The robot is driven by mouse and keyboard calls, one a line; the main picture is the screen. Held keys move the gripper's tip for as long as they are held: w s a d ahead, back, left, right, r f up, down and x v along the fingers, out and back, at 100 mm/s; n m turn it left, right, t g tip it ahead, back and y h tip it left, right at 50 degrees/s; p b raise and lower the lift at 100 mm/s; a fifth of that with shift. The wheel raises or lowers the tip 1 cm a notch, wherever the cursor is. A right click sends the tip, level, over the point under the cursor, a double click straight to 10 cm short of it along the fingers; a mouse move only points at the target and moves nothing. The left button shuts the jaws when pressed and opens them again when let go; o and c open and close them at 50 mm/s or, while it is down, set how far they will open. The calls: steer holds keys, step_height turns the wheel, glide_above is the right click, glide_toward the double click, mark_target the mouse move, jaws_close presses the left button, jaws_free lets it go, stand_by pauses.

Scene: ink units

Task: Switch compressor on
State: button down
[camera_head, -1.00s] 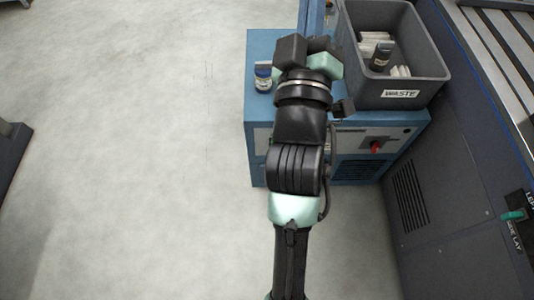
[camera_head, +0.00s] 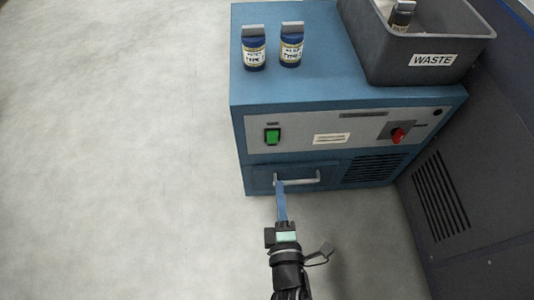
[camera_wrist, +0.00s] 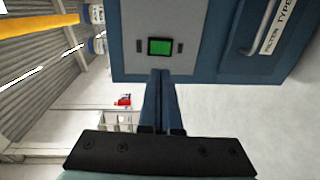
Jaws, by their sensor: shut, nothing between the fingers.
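The blue compressor cabinet (camera_head: 310,97) stands ahead with a grey control panel. A green rocker switch (camera_head: 272,136) is at the panel's left; it also shows near the top middle of the wrist view (camera_wrist: 160,47). A red rotary knob (camera_head: 398,135) is at the panel's right. My gripper (camera_head: 280,184) is shut and empty, its tips overlapping the left end of the drawer handle (camera_head: 304,180) in the head view. In the wrist view the closed fingertips (camera_wrist: 160,73) point just below the green switch. I cannot tell the exact gap to the cabinet.
Two blue bottles with grey lids, one on the left (camera_head: 254,50) and one on the right (camera_head: 291,46), stand on the cabinet top. A grey WASTE bin (camera_head: 385,62) sits on its right side. A dark vented unit (camera_head: 470,170) stands at right. Floor at left is clear.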

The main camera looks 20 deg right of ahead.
mark_target(273, 142)
steer(key=shift+s+a+f, duration=0.2)
steer(key=shift+s+f, duration=0.05)
steer(key=shift+f, duration=0.45)
steer(key=shift+w, duration=0.1)
steer(key=b+x, duration=0.3)
steer(key=x, duration=1)
steer(key=shift+w+d+f, duration=0.15)
steer(key=shift+w+f, duration=0.05)
steer(key=shift+w, duration=0.2)
steer(key=shift+d, duration=0.1)
